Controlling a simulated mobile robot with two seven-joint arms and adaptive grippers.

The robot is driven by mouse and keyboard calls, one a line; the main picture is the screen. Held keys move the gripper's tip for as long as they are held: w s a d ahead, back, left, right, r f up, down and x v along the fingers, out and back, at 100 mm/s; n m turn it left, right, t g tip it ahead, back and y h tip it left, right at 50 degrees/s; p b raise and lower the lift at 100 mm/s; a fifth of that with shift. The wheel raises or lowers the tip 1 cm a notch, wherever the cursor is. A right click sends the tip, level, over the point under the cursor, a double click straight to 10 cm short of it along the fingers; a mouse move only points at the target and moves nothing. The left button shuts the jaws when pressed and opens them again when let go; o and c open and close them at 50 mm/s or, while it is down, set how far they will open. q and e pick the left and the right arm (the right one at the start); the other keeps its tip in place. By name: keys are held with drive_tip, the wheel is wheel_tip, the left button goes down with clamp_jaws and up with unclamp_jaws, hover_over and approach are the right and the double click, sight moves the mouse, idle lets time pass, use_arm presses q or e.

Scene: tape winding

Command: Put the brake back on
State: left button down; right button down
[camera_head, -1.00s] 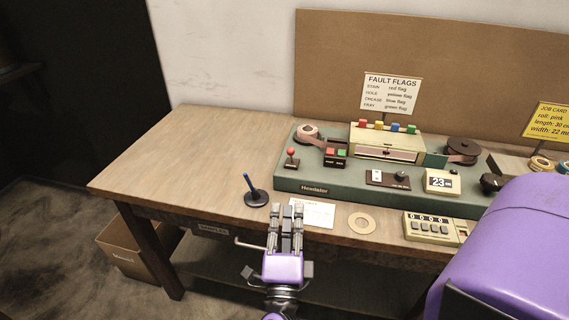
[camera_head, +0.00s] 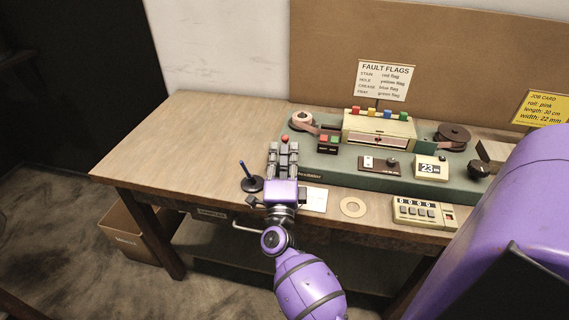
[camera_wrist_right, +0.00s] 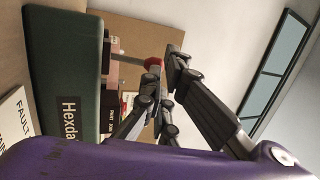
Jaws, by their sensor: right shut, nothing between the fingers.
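The brake is a small lever with a red knob (camera_head: 284,138) at the left end of the green winding machine (camera_head: 350,173). My right gripper (camera_head: 283,147) is shut and empty, with its fingertips just in front of the knob. The fingers hide the lever's stem and base in the head view. In the right wrist view the red knob (camera_wrist_right: 152,62) shows beside the fingertips (camera_wrist_right: 165,75); I cannot tell whether they touch. My left gripper is not in view.
A pink tape roll (camera_head: 301,119) and a block with red and green buttons (camera_head: 329,142) stand right of the lever. A blue pen in a black stand (camera_head: 251,184) is left of my gripper. A cardboard ring (camera_head: 353,207) lies in front. The table's left part is clear.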

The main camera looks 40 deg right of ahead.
drive_tip(key=shift+w+d, duration=0.2)
